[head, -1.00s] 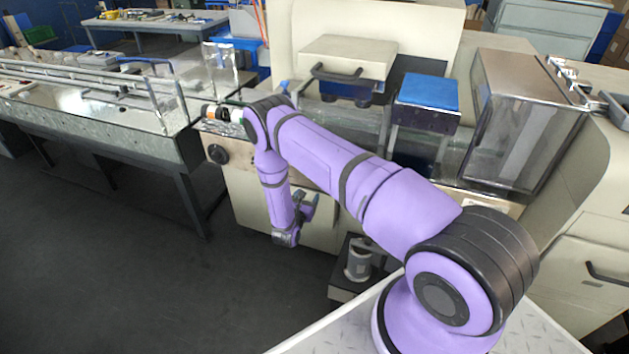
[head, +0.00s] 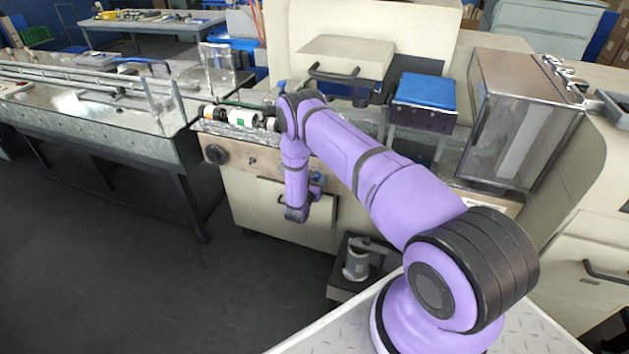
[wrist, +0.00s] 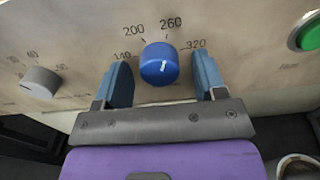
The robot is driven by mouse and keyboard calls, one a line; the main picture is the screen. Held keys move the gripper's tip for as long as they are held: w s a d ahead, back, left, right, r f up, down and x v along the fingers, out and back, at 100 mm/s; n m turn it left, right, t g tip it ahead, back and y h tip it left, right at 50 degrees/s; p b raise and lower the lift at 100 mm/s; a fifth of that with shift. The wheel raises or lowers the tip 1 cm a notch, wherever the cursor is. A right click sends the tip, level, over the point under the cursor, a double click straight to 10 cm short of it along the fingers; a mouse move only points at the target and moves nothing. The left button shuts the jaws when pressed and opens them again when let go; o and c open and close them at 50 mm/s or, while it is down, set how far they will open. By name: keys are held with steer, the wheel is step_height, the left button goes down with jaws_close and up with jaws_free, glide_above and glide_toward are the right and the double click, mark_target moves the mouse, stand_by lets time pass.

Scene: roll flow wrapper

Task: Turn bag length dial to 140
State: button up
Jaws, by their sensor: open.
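The blue bag length dial (wrist: 159,63) is on the metal panel in the wrist view, with a short white mark on its face. The numbers 140, 200, 260 and 320 run around it from left to right. My gripper (wrist: 161,64) is open, with one blue-grey finger on each side of the dial. Gaps show between fingers and dial. The left finger is close to the 140 label. In the head view, my arm hides most of this area.
A grey knob (wrist: 40,83) with its own scale is left of the dial, and a green button (wrist: 308,33) is at right. In the head view, a black handwheel (head: 216,154) is at the panel's left end. Open floor (head: 120,270) lies in front.

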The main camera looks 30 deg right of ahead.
steer(key=c, duration=0.9)
steer(key=shift+c, duration=0.2)
steer(key=shift+n, duration=0.4)
steer(key=n, duration=0.2)
steer(key=shift+a+n, duration=0.1)
steer(key=shift+n, duration=0.3)
steer(key=n, duration=1.1)
steer(key=shift+r+n, duration=0.1)
steer(key=shift+n, duration=0.3)
steer(key=shift+s+n, duration=0.1)
steer(key=shift+n, duration=2.1)
